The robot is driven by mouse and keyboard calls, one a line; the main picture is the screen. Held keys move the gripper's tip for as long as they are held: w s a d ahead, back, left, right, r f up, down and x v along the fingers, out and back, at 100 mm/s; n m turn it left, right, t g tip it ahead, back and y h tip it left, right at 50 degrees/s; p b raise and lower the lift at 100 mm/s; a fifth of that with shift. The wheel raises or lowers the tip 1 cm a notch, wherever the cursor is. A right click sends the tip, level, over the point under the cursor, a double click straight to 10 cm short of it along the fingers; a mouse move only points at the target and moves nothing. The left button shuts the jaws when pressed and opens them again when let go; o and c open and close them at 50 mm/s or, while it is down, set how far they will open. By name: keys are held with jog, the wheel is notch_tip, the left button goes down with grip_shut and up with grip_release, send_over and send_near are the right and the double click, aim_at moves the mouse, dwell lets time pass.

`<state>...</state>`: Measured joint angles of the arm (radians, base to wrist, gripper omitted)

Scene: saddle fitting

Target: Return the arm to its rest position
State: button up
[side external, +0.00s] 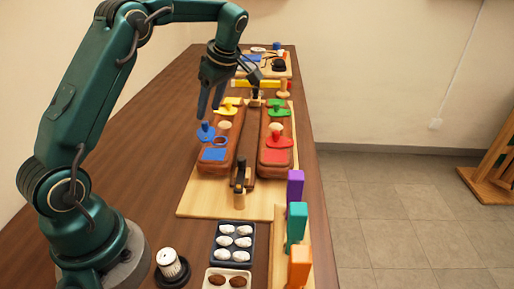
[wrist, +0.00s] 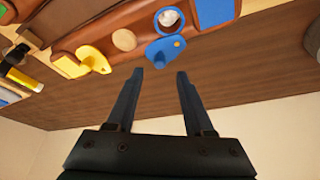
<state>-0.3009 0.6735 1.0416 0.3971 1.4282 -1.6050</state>
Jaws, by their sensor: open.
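My gripper (side external: 209,111) is open, its fingers pointing down above the left edge of the brown saddle (side external: 231,165). In the wrist view its two fingertips (wrist: 160,74) are apart with nothing between them. A blue knobbed piece (side external: 205,132) sits by a round opening on the saddle's left side, just below the fingertips. The blue piece (wrist: 165,52) also shows just beyond the fingertips in the wrist view. It appears apart from the fingers. A yellow piece (side external: 228,108) lies farther along the same side.
Green (side external: 277,107) and red (side external: 278,139) pieces sit on the saddle's right side. Purple, teal (side external: 297,222) and orange posts stand at the front right. A dark tray (side external: 233,243) of white items and a brush (side external: 170,265) are in front. The left table strip is bare.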

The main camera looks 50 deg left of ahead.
jog(key=s+d+r+m+t+h, duration=0.1)
jog(key=s+d+r+m+t, duration=0.3)
jog(key=s+d+r+m, duration=0.45)
jog(key=s+d+f+m+t+h, duration=0.2)
jog(key=s+d+f+m+h, duration=0.1)
jog(key=s+d+m, duration=0.5)
jog(key=d+f+m, duration=0.1)
jog(key=d+m, duration=0.1)
jog(key=m, duration=0.2)
jog(key=shift+d+f+m+t, duration=0.2)
jog(key=shift+f+m+t, duration=0.15)
jog(key=shift+f+t, duration=0.05)
jog(key=shift+s, duration=0.1)
